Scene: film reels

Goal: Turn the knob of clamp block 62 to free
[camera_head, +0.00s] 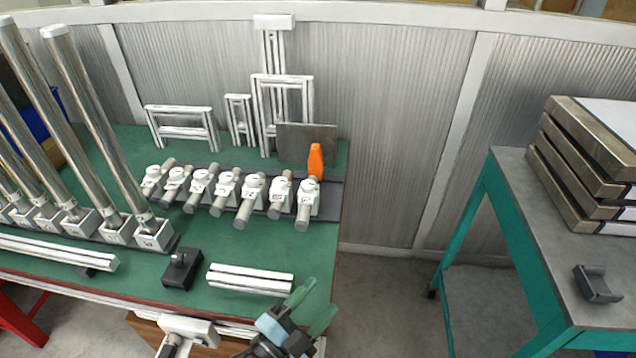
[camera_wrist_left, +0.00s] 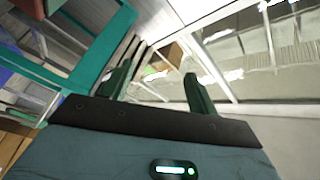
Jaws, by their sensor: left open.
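A row of several white clamp blocks (camera_head: 253,187) with grey cylinders stands on a dark rail on the green table in the head view. Their labels are too small to read, so I cannot tell which is block 62 or how its knob is turned. My left gripper (camera_head: 322,294) is at the table's front right edge, below and apart from the row. Its green fingers are spread with nothing between them. The left wrist view also shows the gripper (camera_wrist_left: 160,88) open and empty, with no clamp block in sight. My right gripper is not in view.
An orange bottle-like object (camera_head: 315,161) stands behind the row's right end. White bars (camera_head: 250,278) and a black block (camera_head: 182,268) lie in front. Tall metal tubes (camera_head: 98,125) stand at left. A teal-legged table (camera_head: 548,250) with stacked trays is at right, across a floor gap.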

